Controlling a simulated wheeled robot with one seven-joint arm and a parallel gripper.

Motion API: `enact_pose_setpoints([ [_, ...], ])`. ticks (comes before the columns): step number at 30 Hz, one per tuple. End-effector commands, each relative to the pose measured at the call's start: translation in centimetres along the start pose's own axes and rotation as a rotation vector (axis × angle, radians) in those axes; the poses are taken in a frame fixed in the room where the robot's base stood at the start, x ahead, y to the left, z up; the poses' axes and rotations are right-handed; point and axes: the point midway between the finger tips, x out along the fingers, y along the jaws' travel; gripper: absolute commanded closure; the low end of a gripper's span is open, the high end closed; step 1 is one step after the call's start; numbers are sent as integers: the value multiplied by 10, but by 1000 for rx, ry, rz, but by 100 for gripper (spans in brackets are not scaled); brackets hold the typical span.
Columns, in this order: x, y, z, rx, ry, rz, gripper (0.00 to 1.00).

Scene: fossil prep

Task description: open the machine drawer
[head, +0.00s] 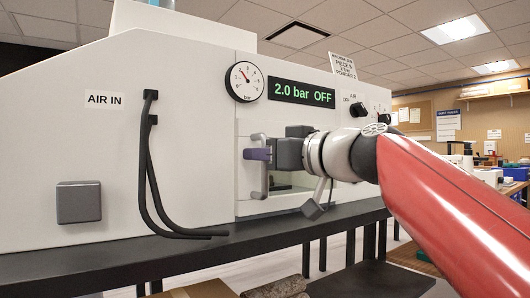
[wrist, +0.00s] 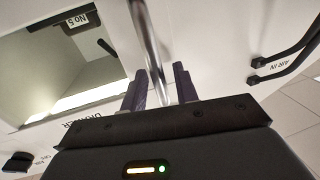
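The machine drawer's front (head: 250,207) is a white panel in the machine's front, under the gauge, and looks flush with it. Its upright grey metal handle (head: 264,185) also shows as a silver bar in the wrist view (wrist: 148,45). My gripper (head: 257,154) is at the handle's upper half. In the wrist view my gripper's purple fingers (wrist: 159,88) stand on either side of the bar. The left finger is very near the bar and a narrow gap seems to show by the right one, so the fingers look open around it. My gripper hides part of the drawer front.
The machine's display (head: 301,92) reads 2.0 bar OFF, beside a round gauge (head: 245,81). Black hoses (head: 153,190) hang to the left of the drawer. A dark shelf edge (head: 200,255) runs below the machine. A window (wrist: 70,75) lies beside the handle.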

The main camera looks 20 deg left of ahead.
Motion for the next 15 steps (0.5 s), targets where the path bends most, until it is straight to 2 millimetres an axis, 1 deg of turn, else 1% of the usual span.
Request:
enact_pose_setpoints([
  [3, 0, 0, 0, 0, 0, 0, 70],
  [10, 0, 0, 0, 0, 0, 0, 100],
  [15, -1, 0, 0, 0, 0, 0, 100],
])
